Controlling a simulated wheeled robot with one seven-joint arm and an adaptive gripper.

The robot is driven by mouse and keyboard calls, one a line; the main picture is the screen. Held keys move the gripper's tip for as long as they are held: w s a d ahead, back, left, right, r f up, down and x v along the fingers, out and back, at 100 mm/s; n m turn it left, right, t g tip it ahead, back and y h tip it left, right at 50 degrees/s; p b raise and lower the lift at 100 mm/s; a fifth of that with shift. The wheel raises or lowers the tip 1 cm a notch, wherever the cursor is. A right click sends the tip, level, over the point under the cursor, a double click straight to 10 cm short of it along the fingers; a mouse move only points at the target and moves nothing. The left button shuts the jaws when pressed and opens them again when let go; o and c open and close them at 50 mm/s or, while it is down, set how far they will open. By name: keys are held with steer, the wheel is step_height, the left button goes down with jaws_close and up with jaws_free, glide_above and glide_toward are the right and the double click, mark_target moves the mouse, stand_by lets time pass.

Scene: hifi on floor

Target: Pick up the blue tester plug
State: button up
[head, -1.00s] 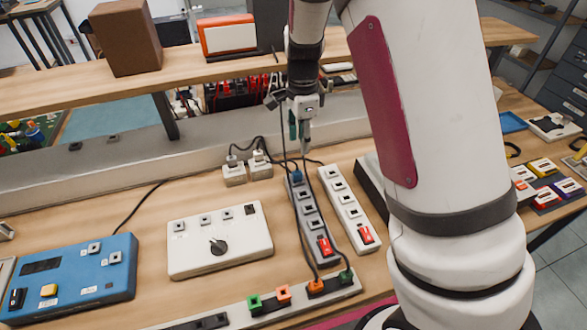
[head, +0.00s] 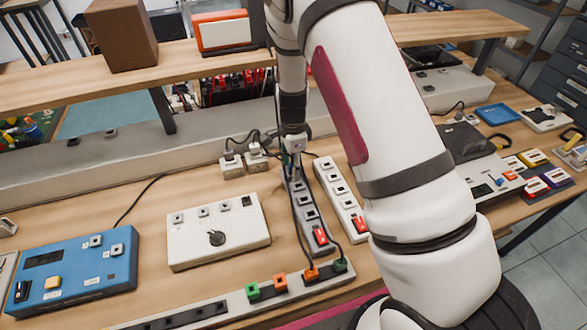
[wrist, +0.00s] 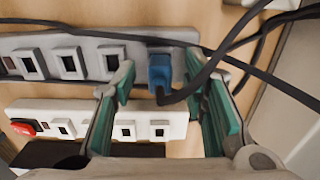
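The blue tester plug (wrist: 160,72) sits in the end socket of the grey power strip (wrist: 88,60) in the wrist view, with a black cable running from it. My gripper (wrist: 166,88) is open, with one green-padded finger on each side of the plug. Gaps show between the pads and the plug. In the head view my gripper (head: 293,165) points down over the far end of the grey strip (head: 307,212) and hides the plug.
A white power strip (head: 335,190) lies beside the grey one. Black cables cross near my gripper. White adapters (head: 244,163) stand to its left. A white box with a knob (head: 218,235), a blue tester box (head: 75,270) and a front strip with coloured plugs (head: 240,305) are nearby.

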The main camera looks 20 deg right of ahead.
steer(key=shift+f, duration=0.35)
steer(key=shift+c, duration=0.2)
jaws_close()
steer(key=shift+r, duration=0.1)
